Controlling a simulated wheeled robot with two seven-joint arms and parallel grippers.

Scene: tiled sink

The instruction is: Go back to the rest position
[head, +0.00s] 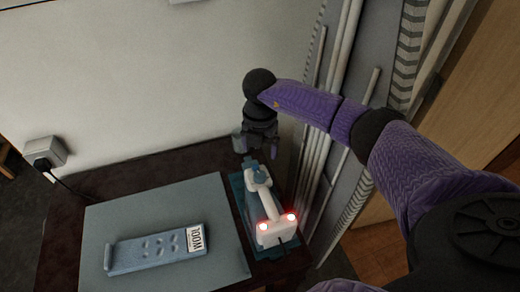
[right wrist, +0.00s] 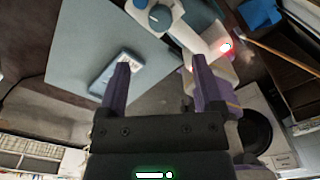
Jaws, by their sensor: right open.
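My right arm comes in from the right in the head view, with its gripper (head: 257,150) above the far end of a white device. In the right wrist view the two purple fingers of this gripper (right wrist: 158,80) are wide apart with nothing between them. The white device (head: 270,212) has a blue knob and two glowing red lights, and lies on a teal tray (head: 240,205). It also shows beyond the fingers in the right wrist view (right wrist: 195,35). My left gripper is not in view.
A blue block marked "WOOL" (head: 155,249) lies on a grey-blue board (head: 120,215) on the dark table. A wall socket with a plug (head: 43,155) is at the left. Pipes (head: 335,80) run along the wall near my right arm.

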